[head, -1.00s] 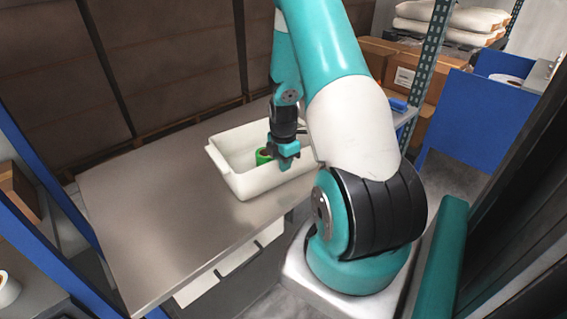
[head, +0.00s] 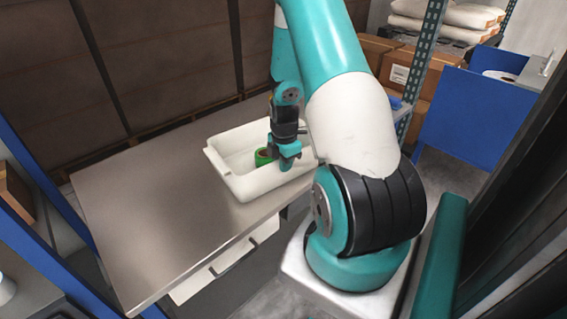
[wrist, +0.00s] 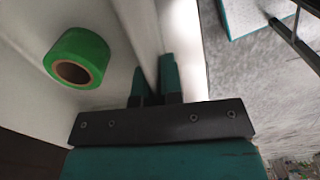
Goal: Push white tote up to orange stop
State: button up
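The white tote (head: 232,185) stands upright on the grey table (head: 150,215), towards its right part. A green tape roll (head: 263,157) lies inside it and shows large in the wrist view (wrist: 77,58). My gripper (head: 285,160) is at the tote's near right side. In the wrist view my gripper's two teal fingers (wrist: 154,78) are close together, with the tote's wall (wrist: 147,35) between them, one finger inside and one outside. The gripper is shut on that wall. No orange stop shows in either view; my arm hides the table's right end.
The table's left half is bare. A brown panelled wall (head: 150,70) rises behind it. A blue rack post (head: 45,220) stands at the left. Right of my arm are a perforated rack upright (head: 424,70), cardboard boxes (head: 400,75) and a blue bin (head: 465,115).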

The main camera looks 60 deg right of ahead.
jog(key=o, duration=0.4)
jog(key=shift+o, duration=0.2)
jog(key=shift+r, duration=0.1)
notch_tip(320, 180, up, 17)
jog(key=shift+r+b, duration=0.15)
jog(key=shift+b, duration=0.3)
